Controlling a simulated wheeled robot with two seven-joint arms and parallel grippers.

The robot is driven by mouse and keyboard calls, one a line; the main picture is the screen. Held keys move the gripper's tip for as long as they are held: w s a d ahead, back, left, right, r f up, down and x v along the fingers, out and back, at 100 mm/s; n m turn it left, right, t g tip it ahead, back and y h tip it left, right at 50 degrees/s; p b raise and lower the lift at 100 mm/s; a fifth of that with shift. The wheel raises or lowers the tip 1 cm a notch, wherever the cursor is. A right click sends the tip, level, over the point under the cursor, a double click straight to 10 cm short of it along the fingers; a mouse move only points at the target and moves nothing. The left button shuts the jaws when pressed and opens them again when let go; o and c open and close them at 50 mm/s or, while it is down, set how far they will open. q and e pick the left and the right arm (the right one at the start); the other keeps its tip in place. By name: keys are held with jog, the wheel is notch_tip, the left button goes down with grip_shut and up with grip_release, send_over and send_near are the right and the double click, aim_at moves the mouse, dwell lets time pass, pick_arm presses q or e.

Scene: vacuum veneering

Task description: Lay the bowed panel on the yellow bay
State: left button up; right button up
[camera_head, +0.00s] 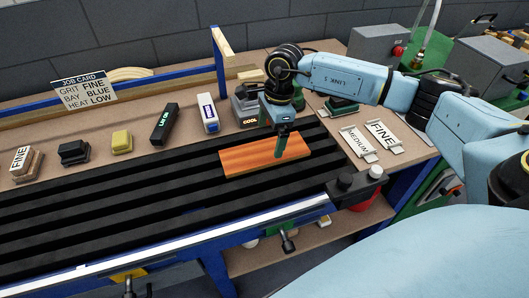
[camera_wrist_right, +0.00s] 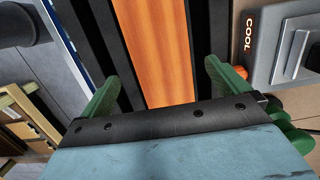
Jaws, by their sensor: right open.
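An orange-brown wood panel (camera_head: 250,155) lies across the black slatted bed near its right end. I cannot tell from here whether it is bowed. My right gripper (camera_head: 280,150) points down over the panel's right half. In the right wrist view its green fingers (camera_wrist_right: 161,75) are apart, with the panel (camera_wrist_right: 160,45) showing between them and gaps on both sides. No bay clearly marked yellow shows; a yellow patch (camera_head: 128,274) sits below the bed's front rail at the lower left. My left gripper is out of view.
A job card (camera_head: 84,86) reads GRIT FINE, BAY BLUE, HEAT LOW. Behind the bed stand a yellow block (camera_head: 121,142), a black stick (camera_head: 164,123) and a grey COOL unit (camera_head: 247,108). MEDIUM (camera_head: 358,145) and FINE (camera_head: 383,135) plates lie right. The bed's left is clear.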

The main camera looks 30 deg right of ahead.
aim_at(265, 151)
jog(key=f, duration=0.2)
jog(key=a+f, duration=0.1)
jog(key=f, duration=0.2)
jog(key=shift+w+a, duration=0.1)
jog(key=shift+w, duration=0.1)
jog(key=shift+r, duration=0.1)
jog(key=c, duration=1)
